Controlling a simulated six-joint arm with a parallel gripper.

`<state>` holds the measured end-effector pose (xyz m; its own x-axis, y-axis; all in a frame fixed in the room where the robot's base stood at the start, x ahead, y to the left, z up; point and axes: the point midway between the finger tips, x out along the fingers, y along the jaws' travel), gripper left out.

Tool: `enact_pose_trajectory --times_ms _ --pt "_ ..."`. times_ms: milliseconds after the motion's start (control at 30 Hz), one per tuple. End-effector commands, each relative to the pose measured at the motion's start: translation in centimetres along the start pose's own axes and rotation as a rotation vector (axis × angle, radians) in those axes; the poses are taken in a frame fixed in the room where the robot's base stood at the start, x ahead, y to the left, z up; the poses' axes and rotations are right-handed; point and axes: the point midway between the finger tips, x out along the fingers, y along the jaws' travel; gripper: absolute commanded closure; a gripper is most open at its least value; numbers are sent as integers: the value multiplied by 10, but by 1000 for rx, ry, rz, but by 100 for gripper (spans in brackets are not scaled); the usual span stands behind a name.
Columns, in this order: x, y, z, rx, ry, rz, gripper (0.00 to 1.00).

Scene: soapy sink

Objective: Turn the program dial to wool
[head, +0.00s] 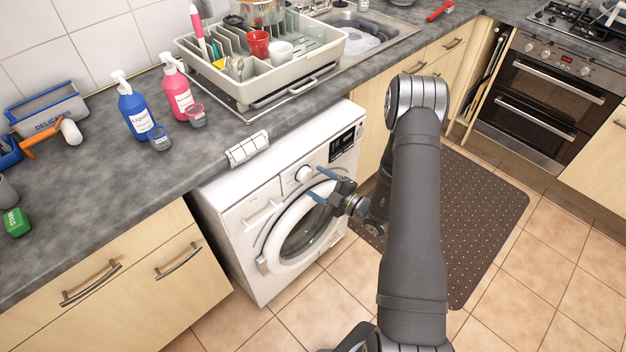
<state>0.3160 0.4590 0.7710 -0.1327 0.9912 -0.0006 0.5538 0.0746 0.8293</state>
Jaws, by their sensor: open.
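The white washing machine (232,207) stands under the grey counter, facing me. Its program dial (303,174) is a round white knob on the upper front panel, left of the dark display (342,144). The dial's pointer and the program labels are too small to read. My gripper (318,183) is open in front of the machine, just right of and below the dial. Its two blue-tipped fingers are spread, with nothing visible between them. I cannot tell whether a finger touches the dial. The round door (300,235) looks closed and is partly hidden behind my gripper.
A white cloth-like item (247,148) hangs over the counter edge above the machine. Blue (135,112) and pink (177,92) pump bottles stand on the counter, beside a dish rack (262,75). A dark mat (480,215) lies on the tiled floor to the right.

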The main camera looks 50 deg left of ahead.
Motion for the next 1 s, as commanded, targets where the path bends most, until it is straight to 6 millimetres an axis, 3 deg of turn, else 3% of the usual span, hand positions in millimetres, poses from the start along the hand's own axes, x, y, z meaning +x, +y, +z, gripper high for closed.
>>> enact_pose_trajectory --times_ms 200,533,567,700,800,1000 --pt "23 0 0 -1 1 0 32" --pt "27 0 0 0 -1 0 32" --pt "27 0 0 0 -1 0 34" --pt "26 0 0 -1 -1 0 61" --pt "26 0 0 -1 -1 0 76" --pt "26 0 0 -12 -1 -1 76"
